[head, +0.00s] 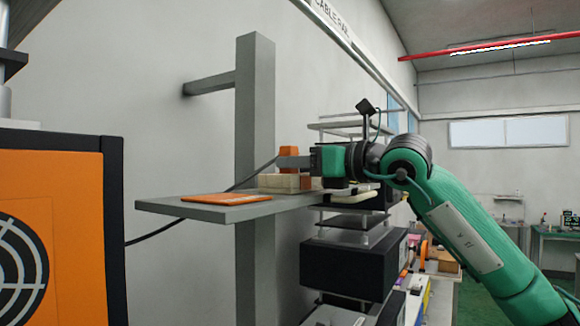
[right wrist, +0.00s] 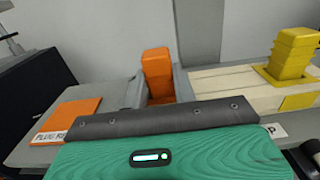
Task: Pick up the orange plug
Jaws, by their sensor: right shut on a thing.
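The orange plug (head: 289,153) is upright at the grey wall shelf, just above or behind the top of the beige block (head: 285,184) in the head view. My right gripper (head: 291,162) reaches in from the right and is shut on it. In the right wrist view the plug (right wrist: 158,68) stands between the two grey fingers (right wrist: 158,90). Its lower end is hidden by my gripper body, so I cannot tell whether it touches anything below. My left gripper is not in view.
A flat orange pad (head: 227,198) lies on the shelf (head: 160,206), with a partly hidden label beside it. A yellow plug (right wrist: 292,55) stands in the beige block. A black cable runs by the shelf. An orange and black cabinet (head: 75,170) stands at left.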

